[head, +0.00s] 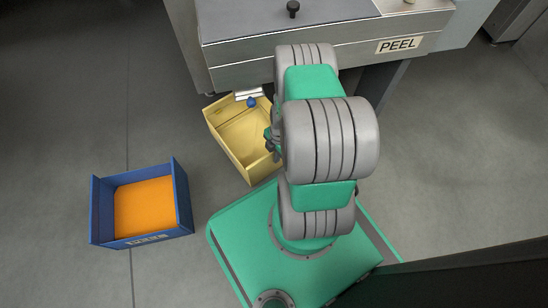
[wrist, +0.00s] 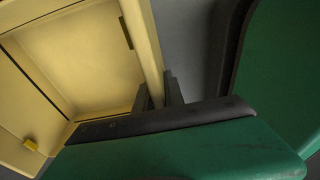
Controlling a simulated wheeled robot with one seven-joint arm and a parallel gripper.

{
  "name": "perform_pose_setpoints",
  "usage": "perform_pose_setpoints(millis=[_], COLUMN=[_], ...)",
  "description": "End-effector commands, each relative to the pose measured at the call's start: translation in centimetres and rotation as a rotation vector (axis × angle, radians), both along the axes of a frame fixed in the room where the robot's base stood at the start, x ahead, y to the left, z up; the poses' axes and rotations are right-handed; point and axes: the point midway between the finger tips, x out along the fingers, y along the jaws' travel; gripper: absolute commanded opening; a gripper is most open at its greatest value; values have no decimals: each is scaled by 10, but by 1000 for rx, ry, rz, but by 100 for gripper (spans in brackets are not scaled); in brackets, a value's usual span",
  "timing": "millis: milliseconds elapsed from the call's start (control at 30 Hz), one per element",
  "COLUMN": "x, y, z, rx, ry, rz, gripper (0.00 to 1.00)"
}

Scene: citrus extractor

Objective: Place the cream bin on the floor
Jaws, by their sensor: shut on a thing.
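The cream bin (head: 241,139) is a pale yellow, open-topped box below the front of the metal machine. It looks empty inside and sits slightly turned in the head view. In the wrist view the bin (wrist: 90,60) fills the upper left. My gripper (wrist: 160,92) is shut on the bin's wall, with one dark finger on each side of the rim. In the head view my arm hides most of the gripper (head: 270,138) at the bin's right side. I cannot tell whether the bin touches the floor.
A blue bin (head: 182,205) with orange contents (head: 145,207) stands on the floor at the left. The metal machine (head: 240,65) with a PEEL label (head: 398,45) is at the back. A small blue knob (head: 251,102) shows at the bin's far edge. Grey floor (head: 70,110) is clear at the left.

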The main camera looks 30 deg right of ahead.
Motion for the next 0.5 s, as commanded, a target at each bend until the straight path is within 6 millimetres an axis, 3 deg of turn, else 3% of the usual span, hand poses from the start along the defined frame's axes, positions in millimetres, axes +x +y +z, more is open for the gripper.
perform_pose_setpoints(millis=[33,400,433,500], x=[1,1,0,0], y=[0,0,1,1], z=[-12,-15,-14,-13], rx=[0,-1,0,0], ry=[-1,-2,1,1], rz=[1,3,2,2], gripper=[0,0,16,22])
